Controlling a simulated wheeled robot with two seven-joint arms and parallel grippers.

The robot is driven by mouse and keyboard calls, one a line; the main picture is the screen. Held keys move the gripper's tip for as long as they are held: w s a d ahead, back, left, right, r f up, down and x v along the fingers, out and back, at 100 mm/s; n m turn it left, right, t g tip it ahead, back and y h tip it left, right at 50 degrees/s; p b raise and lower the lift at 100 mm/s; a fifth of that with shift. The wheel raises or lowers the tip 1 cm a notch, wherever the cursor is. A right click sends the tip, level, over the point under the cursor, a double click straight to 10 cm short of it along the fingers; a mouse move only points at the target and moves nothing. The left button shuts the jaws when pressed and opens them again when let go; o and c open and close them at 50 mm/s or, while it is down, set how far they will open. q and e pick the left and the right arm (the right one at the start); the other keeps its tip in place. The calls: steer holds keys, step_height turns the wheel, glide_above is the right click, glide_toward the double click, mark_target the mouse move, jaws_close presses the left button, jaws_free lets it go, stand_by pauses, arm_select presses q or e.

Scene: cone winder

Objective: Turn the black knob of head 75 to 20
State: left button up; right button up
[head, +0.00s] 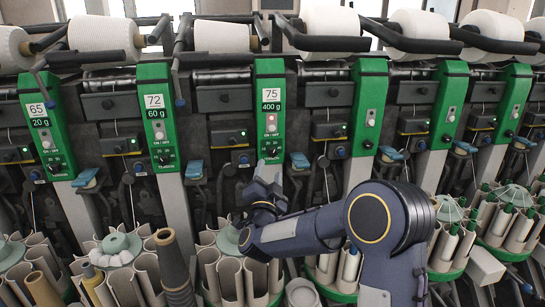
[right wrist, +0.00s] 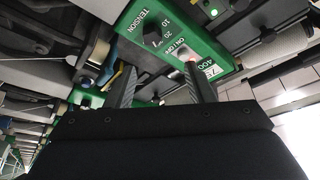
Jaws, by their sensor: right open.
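The green panel of head 75 (head: 270,108), labelled 75 and 400 g, stands at the centre of the head view. Its black knob (head: 271,151) is low on the panel, just above my right gripper (head: 268,172). In the right wrist view the black knob (right wrist: 153,39) lies between the TENSION print and the numbers 10 and 20; its pointer is too small to read. The fingers of my right gripper (right wrist: 160,72) are apart and empty, below the knob in that picture and not touching it. My left gripper is not in view.
Similar green panels flank it, head 72 (head: 157,115) on the left and an unlabelled one (head: 370,108) on the right. A blue lever (head: 299,161) sits right of the panel. White yarn cones (head: 222,37) are above, and round magazines (head: 236,270) below.

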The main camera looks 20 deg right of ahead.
mark_target(273, 154)
steer(key=x, duration=0.3)
steer(key=f+p+x, duration=0.1)
steer(key=x, duration=0.4)
steer(key=shift+w+d+f+p, duration=0.2)
steer(key=shift+w+p, duration=0.1)
steer(key=shift+w, duration=0.15)
steer(key=c, duration=1)
steer(key=shift+f+n+t+y+b, duration=0.3)
steer(key=shift+n+b, duration=0.3)
steer(key=shift+b, duration=0.3)
steer(key=n+t+y+b, duration=0.1)
steer(key=n+b, duration=0.2)
steer(key=n, duration=0.1)
steer(key=n+t+y+b, duration=0.1)
steer(key=n+y+b, duration=0.1)
steer(key=n+b, duration=0.1)
steer(key=shift+d+n+b, duration=0.15)
steer(key=shift+n+b, duration=0.25)
steer(key=shift+b, duration=0.2)
steer(key=shift+d+r+n+t+y+b, duration=0.1)
steer(key=shift+n+t+y+b, duration=0.2)
steer(key=shift+n+y+b, duration=0.7)
steer(key=shift+n+t+y+b, duration=0.3)
steer(key=shift+n+y+b, duration=0.15)
steer(key=shift+n, duration=1.05)
